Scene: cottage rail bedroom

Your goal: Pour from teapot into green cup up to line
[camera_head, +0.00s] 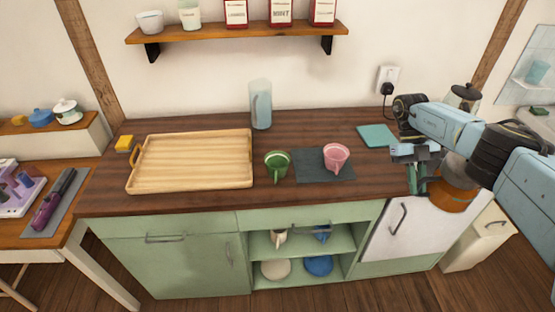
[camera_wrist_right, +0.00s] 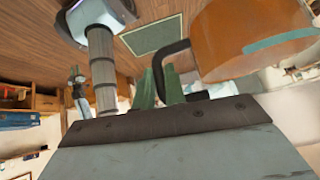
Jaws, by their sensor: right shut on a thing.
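The green cup (camera_head: 277,166) stands upright on the counter, between the wooden tray and a dark mat. An orange teapot (camera_head: 452,195) is at the right, held by my right gripper (camera_head: 417,180) near the counter's front edge. In the right wrist view, the green fingers of this gripper (camera_wrist_right: 162,88) are at the teapot's black handle (camera_wrist_right: 172,54), and the orange body (camera_wrist_right: 255,40) fills the upper right. My arm partly covers the teapot in the head view. My left gripper is not in view.
A pink cup (camera_head: 336,157) stands on the dark mat (camera_head: 312,168). A glass pitcher (camera_head: 260,105) stands behind the green cup. The wooden tray (camera_head: 190,162) takes up the left counter. A teal mat (camera_head: 377,135) lies back right; a dark-lidded jar (camera_head: 465,93) stands behind my arm.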

